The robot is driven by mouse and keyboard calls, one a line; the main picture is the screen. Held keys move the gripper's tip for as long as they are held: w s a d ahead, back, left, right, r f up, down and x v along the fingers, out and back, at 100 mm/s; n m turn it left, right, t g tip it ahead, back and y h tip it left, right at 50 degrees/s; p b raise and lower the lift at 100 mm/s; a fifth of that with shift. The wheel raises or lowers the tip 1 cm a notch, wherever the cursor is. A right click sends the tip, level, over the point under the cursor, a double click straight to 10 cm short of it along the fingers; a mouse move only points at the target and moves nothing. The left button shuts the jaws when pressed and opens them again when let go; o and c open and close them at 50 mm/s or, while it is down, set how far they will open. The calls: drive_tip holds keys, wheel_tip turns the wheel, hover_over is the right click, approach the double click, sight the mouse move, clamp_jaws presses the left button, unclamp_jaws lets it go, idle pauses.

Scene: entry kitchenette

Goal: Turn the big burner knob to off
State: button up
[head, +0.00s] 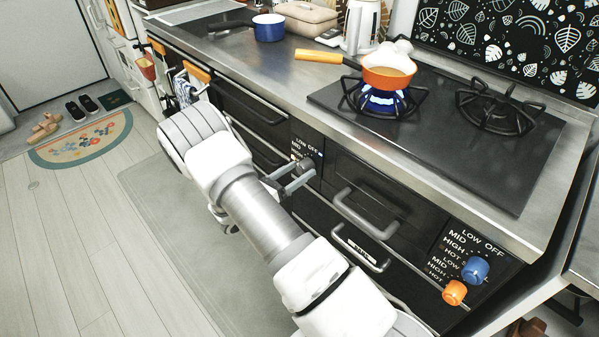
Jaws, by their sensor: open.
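My gripper (297,174) is open at the left control panel (308,147) on the stove front, marked LOW, OFF, MID and HIGH. A dark knob-like shape shows by the fingertips, partly hidden; I cannot tell whether the fingers touch it. The right control panel (466,246) carries a blue knob (475,269) and an orange knob (455,293), both well away from my gripper. A blue flame (382,101) burns on the left burner under an orange pan (389,70). The right burner (497,108) shows no flame.
The pan's wooden handle (318,56) points left over the counter. Drawer handles (365,214) stick out right of my gripper. A blue pot (269,27) stands at the back left. The floor (75,215) at left is clear, with shoes (82,107) near the door.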

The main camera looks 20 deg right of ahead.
drive_tip(key=shift+w+d, duration=0.15)
drive_tip(key=shift+d, duration=0.25)
drive_tip(key=shift+c, duration=0.3)
clamp_jaws()
drive_tip(key=shift+m+b, duration=0.8)
drive_tip(key=shift+m, duration=2.1)
drive_tip(key=shift+o, duration=0.3)
unclamp_jaws()
